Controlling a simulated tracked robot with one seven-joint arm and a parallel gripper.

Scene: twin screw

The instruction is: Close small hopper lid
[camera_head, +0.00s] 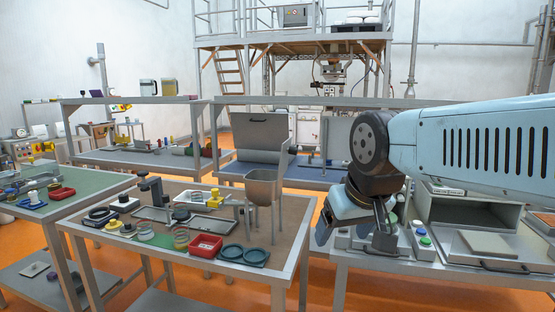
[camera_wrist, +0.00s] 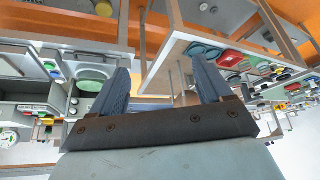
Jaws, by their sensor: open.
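A small grey metal hopper (camera_head: 262,188) stands on thin legs at the right end of the front table in the head view. Its top looks open. A flat grey panel with a dark handle (camera_head: 261,132) stands upright behind and above it. I cannot tell whether this panel is the hopper's lid or part of something on the bench behind. My gripper (camera_head: 354,228) hangs to the right of the hopper, beyond the table's right edge, pointing down. In the wrist view, its two fingers (camera_wrist: 163,84) are spread with nothing between them. The hopper is not clear in that view.
The front table (camera_head: 284,264) also holds a red tray (camera_head: 205,245), two dark blue-green rings (camera_head: 244,254) and a black clamp stand (camera_head: 150,194). A right bench carries a button box (camera_head: 422,240) and a grey flat lid-like plate (camera_head: 488,244). A gap separates the tables.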

